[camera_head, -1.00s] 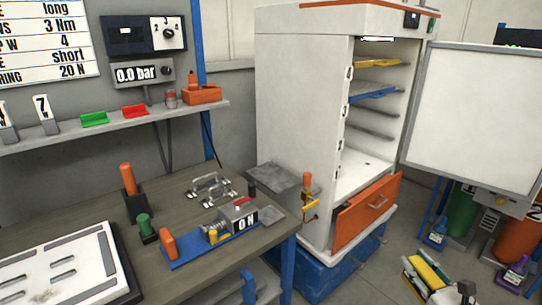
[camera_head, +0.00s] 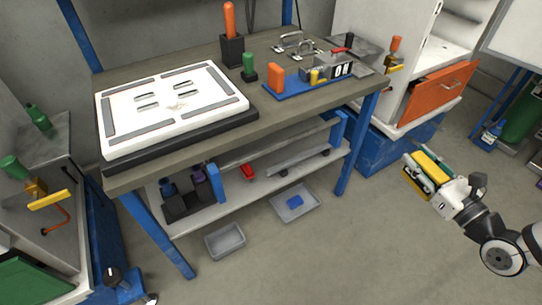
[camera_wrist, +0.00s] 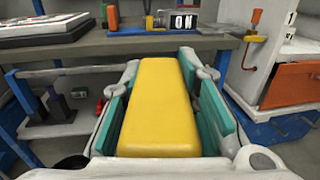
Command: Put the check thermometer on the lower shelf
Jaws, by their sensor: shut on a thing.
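A long yellow block with rounded edges, which I take as the check thermometer (camera_wrist: 160,105), is held between the teal finger pads of my gripper (camera_wrist: 160,95). In the head view the yellow thermometer (camera_head: 431,168) and my gripper (camera_head: 428,174) are at the right, out over open floor, apart from the bench. The lower shelf (camera_head: 265,188) is the light board under the workbench, left of my gripper. In the wrist view it appears at the left (camera_wrist: 65,125), partly hidden by my gripper.
On the lower shelf stand dark bottles in a holder (camera_head: 185,195), a red item (camera_head: 248,172) and a rail (camera_head: 290,150). The blue bench leg (camera_head: 350,150) bounds the shelf's right end. Grey bins (camera_head: 225,241) (camera_head: 296,203) sit on the floor. Shelf room lies between bottles and rail.

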